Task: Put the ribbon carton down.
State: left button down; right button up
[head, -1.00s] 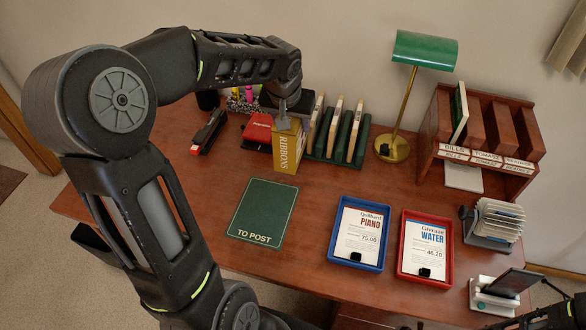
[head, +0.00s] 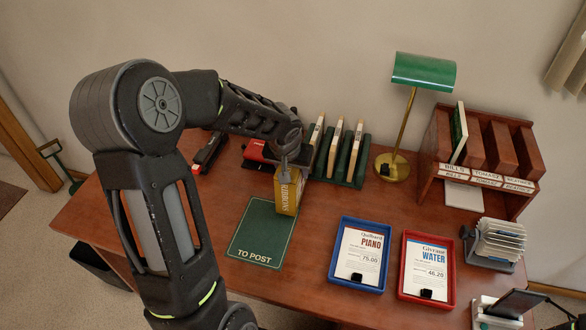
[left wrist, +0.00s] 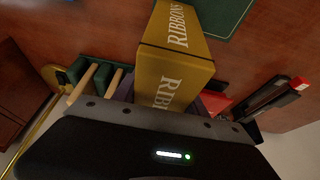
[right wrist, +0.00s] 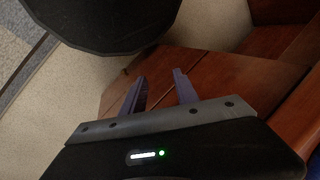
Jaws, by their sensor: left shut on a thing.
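The ribbon carton (head: 287,196), a yellow box marked RIBBONS, is held upright by my left gripper (head: 285,170), which is shut on its top. In the head view the carton overlaps the upper right corner of the green TO POST mat (head: 250,226). I cannot tell whether its base touches the desk or hangs above it. The left wrist view shows the carton (left wrist: 175,75) between the fingers, with a green corner of the mat (left wrist: 222,12) beyond. My right gripper (right wrist: 160,75) is open and empty in the right wrist view.
A blue tray (head: 331,262) and a red tray (head: 402,265) lie right of the mat. A green rack (head: 345,170) with wooden-edged pieces, a red punch (head: 254,151), a black stapler (head: 208,153) and a green lamp (head: 424,72) stand behind. Desk left of the mat looks clear.

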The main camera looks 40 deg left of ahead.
pick_arm(q)
jog(key=shift+f, duration=0.2)
jog(key=shift+f, duration=0.15)
jog(key=c, duration=0.6)
grip_release()
jog(key=shift+r, duration=0.2)
jog(key=v, duration=1.2)
jog(key=shift+d, duration=0.1)
jog(key=shift+o, duration=0.2)
